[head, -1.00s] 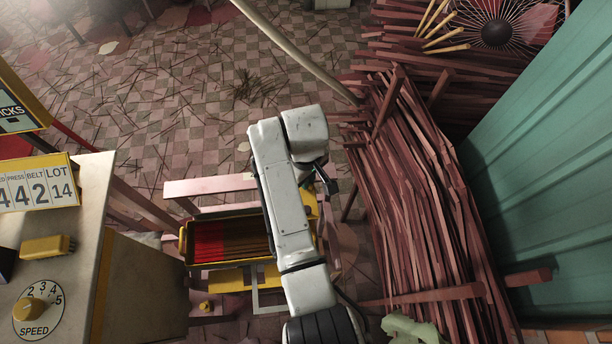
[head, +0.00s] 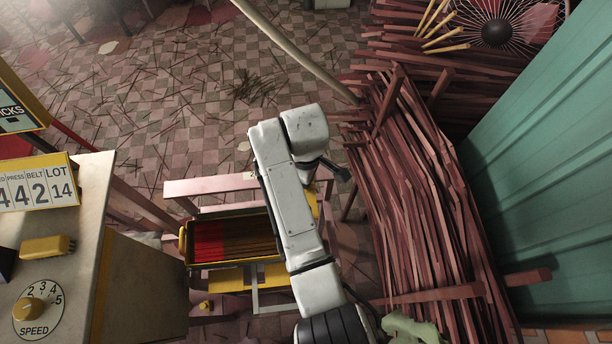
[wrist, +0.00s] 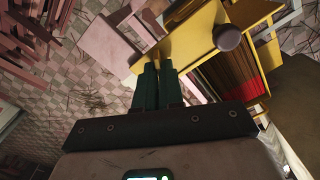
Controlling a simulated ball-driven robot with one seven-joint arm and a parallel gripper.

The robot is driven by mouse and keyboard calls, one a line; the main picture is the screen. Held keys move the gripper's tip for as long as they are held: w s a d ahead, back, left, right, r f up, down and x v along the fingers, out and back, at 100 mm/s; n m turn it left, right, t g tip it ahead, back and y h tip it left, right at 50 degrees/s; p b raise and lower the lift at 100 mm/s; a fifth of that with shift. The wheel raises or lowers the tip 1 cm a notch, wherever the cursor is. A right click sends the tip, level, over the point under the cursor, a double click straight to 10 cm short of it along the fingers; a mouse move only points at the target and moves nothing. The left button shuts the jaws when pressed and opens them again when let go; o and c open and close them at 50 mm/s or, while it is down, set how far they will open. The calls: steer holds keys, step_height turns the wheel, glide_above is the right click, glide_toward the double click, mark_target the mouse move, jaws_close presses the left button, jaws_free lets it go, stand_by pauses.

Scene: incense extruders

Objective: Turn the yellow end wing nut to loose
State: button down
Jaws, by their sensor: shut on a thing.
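My gripper (wrist: 160,68) shows in the wrist view as two dark green fingers, close together. Their tips meet the left end of a yellow part (wrist: 195,38) of the extruder frame.
A dark round knob (wrist: 228,38) sits on the yellow part, right of the fingers. A pile of reddish sticks (head: 425,190) lies right of my arm. A counter (head: 75,250) with a speed dial (head: 38,309) stands at left. Tiled floor (head: 215,90) with scattered sticks lies beyond.

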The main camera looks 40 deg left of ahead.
steer(key=shift+a+r, duration=0.1)
steer(key=c, duration=1.3)
jaws_free()
steer(key=shift+o, duration=0.2)
step_height(320, 180, up, 11)
steer(key=b, duration=0.1)
steer(key=shift+b, duration=0.3)
